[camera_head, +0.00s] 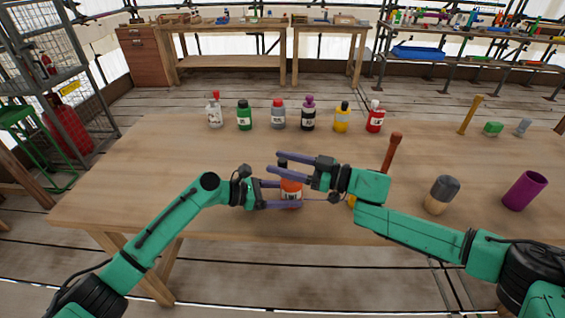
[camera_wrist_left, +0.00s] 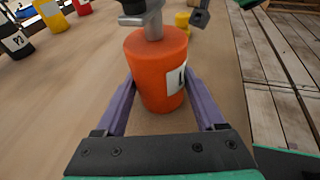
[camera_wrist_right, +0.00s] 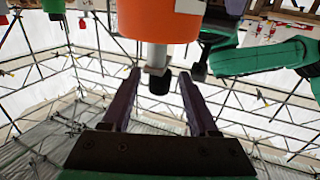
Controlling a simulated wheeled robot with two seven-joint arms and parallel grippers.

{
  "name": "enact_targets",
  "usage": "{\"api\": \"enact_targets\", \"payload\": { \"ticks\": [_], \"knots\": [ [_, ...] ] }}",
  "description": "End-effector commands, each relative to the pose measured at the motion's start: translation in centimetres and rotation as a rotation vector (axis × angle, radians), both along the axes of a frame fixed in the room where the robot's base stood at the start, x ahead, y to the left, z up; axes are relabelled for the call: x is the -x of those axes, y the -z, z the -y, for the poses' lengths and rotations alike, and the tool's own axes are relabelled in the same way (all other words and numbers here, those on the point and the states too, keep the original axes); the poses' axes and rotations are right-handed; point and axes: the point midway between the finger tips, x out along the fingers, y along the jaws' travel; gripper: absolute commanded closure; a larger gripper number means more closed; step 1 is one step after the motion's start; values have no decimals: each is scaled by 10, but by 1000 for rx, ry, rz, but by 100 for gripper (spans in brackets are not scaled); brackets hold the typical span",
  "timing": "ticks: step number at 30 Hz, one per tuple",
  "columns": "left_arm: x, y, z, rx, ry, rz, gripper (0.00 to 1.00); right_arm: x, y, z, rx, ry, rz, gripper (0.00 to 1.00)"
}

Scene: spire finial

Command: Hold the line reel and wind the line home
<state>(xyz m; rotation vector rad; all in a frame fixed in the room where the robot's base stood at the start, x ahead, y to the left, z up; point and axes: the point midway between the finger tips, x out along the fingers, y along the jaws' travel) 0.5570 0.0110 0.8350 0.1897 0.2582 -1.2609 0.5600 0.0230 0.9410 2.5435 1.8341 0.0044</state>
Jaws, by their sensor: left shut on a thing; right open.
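The line reel (camera_head: 291,187) is an orange cylinder with a white label, standing upright near the table's front edge. My left gripper (camera_head: 288,195) is shut on it, one finger on each side, as the left wrist view (camera_wrist_left: 155,72) also shows. A grey crank post with a black knob (camera_wrist_right: 159,80) rises from its top. My right gripper (camera_head: 274,162) is open at the top of the reel. In the right wrist view its fingers (camera_wrist_right: 159,75) stand on either side of the knob, with visible gaps. The line itself cannot be made out.
A row of several coloured bottles (camera_head: 278,115) stands behind. To the right are an upright brown handle (camera_head: 391,150), partly behind my right arm, a grey-and-wood piece (camera_head: 442,193) and a purple cylinder (camera_head: 525,191). The table's left part (camera_head: 150,165) is clear.

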Motion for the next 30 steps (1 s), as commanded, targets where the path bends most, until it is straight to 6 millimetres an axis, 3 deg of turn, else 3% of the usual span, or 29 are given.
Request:
{"api": "enact_targets", "payload": {
  "ticks": [6,7,11,12,23,30],
  "knots": [
    [0,0,0,-1,0,0,60,-1,0,-2,1,1,0,40],
    [0,0,0,-1,0,0,60,-1,0,-1,1,1,1,44],
    [0,0,0,0,0,0,60,0,0,-1,0,0,1,93],
    [0,0,0,0,0,0,60,0,0,-1,0,0,1,100],
    [0,0,0,0,0,-1,60,0,1,-3,-6,32,0,100],
    [0,0,1,0,2,-1,60,-1,1,-5,-11,149,0,100]
  ]
}}
